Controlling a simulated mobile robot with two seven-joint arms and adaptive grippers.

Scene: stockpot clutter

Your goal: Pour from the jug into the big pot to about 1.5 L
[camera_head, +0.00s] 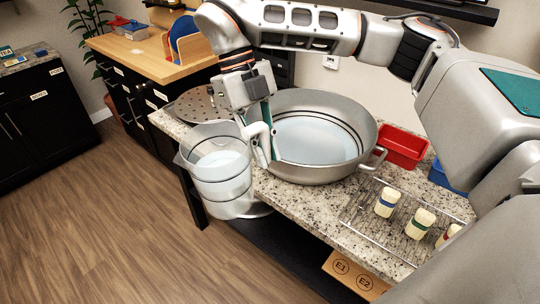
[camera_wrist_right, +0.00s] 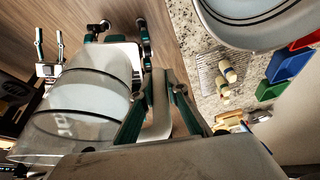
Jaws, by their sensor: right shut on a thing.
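The clear jug (camera_head: 222,187) has dark level rings and pale liquid in it. It stands close to upright, left of the big pot and over the counter's front edge. My right gripper (camera_head: 264,150) is shut on the jug's handle side, between jug and pot. In the right wrist view the jug (camera_wrist_right: 88,92) fills the left, beside my gripper's fingers (camera_wrist_right: 158,108). The big pot (camera_head: 345,173) is wide, metal and round, with pale blue liquid and dark rings inside. It sits on the granite counter. No stream shows between jug and pot.
Right of the pot are a red bin (camera_head: 402,147) and a blue bin (camera_head: 446,177). A wire rack (camera_head: 362,218) holds small jars (camera_head: 387,202) in front. A perforated metal disc (camera_head: 200,104) lies behind the jug. Open floor lies left of the counter.

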